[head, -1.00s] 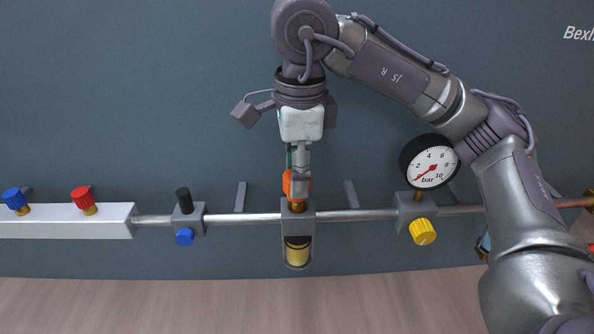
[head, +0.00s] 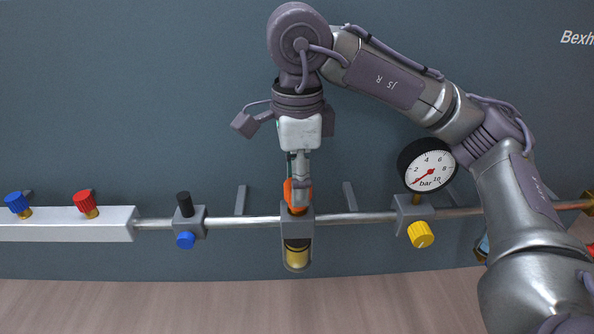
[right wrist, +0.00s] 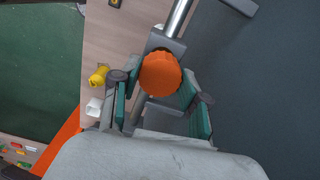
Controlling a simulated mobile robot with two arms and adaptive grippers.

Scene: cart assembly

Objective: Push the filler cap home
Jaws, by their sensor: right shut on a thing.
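The orange filler cap (head: 290,194) sits at the top of the lubricator block (head: 297,226) on the wall pipe, above its bowl of yellow oil (head: 297,257). My right gripper (head: 301,185) points down and is shut on the cap from above. In the right wrist view the round orange cap (right wrist: 160,74) lies between the two green-padded fingers (right wrist: 158,98). The fingers hide part of the cap in the head view, and I cannot tell how deep it sits. My left gripper is in neither view.
A pressure gauge (head: 427,166) with a yellow knob (head: 420,235) stands right of the block, close to my right arm. A valve with a black top (head: 184,204) and blue knob (head: 185,240) is to the left. A white manifold (head: 65,224) carries red and blue knobs.

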